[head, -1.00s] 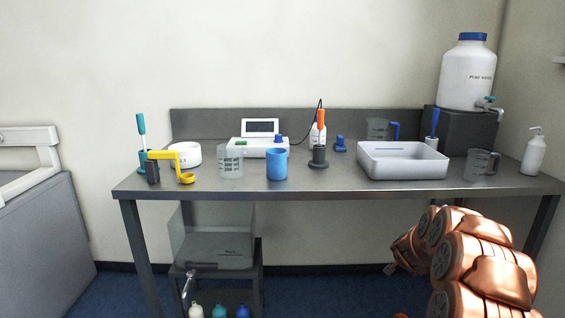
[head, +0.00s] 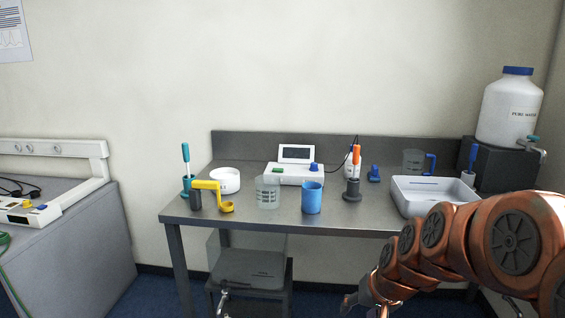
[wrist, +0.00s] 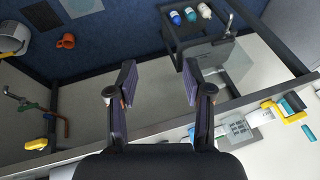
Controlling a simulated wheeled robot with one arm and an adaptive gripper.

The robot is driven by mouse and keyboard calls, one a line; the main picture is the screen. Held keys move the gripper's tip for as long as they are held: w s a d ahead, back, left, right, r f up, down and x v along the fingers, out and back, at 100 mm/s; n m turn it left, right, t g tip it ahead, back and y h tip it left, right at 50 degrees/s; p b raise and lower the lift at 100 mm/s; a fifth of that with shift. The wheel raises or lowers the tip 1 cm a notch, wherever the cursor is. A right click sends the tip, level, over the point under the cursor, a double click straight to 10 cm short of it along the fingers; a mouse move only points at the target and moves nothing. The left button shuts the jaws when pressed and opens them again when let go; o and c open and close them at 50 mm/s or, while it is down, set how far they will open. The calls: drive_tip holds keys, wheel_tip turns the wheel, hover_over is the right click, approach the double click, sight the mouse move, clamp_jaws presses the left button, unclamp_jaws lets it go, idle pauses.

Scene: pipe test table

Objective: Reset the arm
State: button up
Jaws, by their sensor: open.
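My copper arm (head: 440,240) reaches in from the lower right of the head view, in front of the steel table's right part. The wrist view shows my gripper (wrist: 159,84) with its two dark fingers wide apart and nothing between them. Beyond the fingers lie the blue floor and pale surfaces. The table edge crosses that view at a slant. In the head view the gripper end is hard to make out near the bottom edge.
The steel table (head: 275,222) carries a yellow holder (head: 207,186), clear beaker (head: 268,193), blue cup (head: 312,198), meter (head: 296,172), white tray (head: 420,197) and water jug (head: 510,108). An orange cup (wrist: 66,41) lies on the floor. A side bench (head: 80,235) stands left.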

drive_tip(key=s+r+n+g+h+p, duration=0.1)
drive_tip(key=s+r+g+p, duration=0.2)
drive_tip(key=s, duration=1)
drive_tip(key=s+d+r+n+g+h+p, duration=0.1)
drive_tip(key=s+r+g+p, duration=0.2)
drive_tip(key=s, duration=1.1)
drive_tip(key=shift+s+d+r, duration=0.3)
drive_tip(key=shift+r, duration=0.4)
